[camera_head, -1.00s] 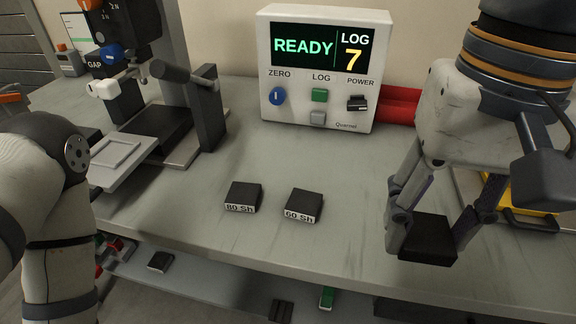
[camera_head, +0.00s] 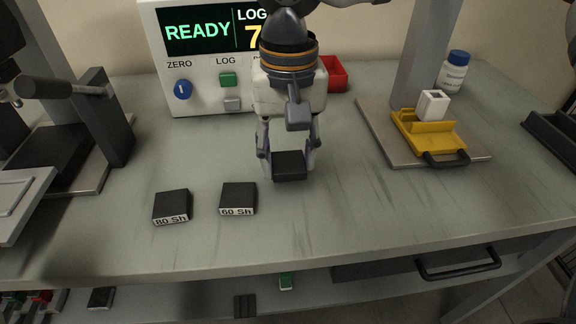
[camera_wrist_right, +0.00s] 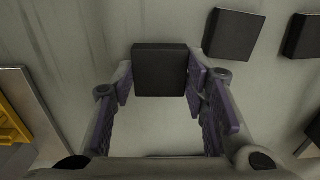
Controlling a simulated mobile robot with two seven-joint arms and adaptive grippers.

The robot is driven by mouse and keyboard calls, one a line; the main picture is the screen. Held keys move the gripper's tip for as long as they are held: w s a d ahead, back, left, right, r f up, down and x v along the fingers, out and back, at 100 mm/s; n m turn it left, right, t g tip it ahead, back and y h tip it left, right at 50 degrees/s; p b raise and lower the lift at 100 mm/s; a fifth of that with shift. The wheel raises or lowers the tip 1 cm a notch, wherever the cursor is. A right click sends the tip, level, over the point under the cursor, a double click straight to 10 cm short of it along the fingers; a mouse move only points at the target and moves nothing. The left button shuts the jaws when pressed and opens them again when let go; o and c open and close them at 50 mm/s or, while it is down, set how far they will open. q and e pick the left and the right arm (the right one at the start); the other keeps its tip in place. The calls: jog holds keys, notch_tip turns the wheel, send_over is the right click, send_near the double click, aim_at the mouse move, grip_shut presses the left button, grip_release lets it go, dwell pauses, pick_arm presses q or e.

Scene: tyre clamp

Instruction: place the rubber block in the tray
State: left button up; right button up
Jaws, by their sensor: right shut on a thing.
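My right gripper (camera_head: 290,160) is shut on a black rubber block (camera_head: 290,167), in front of the console. In the right wrist view the same block (camera_wrist_right: 160,70) sits between the purple finger pads of the gripper (camera_wrist_right: 160,85). Any label on it is hidden. A black block marked 60 Sh (camera_head: 238,198) and one marked 80 Sh (camera_head: 172,207) lie on the bench to its left. A red open tray (camera_head: 335,75) stands behind, at the console's right, partly hidden by my gripper. My left gripper is not in view.
The console (camera_head: 205,60) reads READY, LOG 7. A stand with a lever (camera_head: 65,88) and a pale plate is at left. A yellow holder (camera_head: 430,135) on a metal base and a white bottle (camera_head: 455,72) are at right. The bench between holder and gripper is clear.

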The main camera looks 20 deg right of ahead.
aim_at(288, 162)
jog(key=shift+f, duration=1.45)
jog(key=shift+f, duration=0.1)
jog(key=o, duration=1.1)
jog(key=shift+o, duration=0.2)
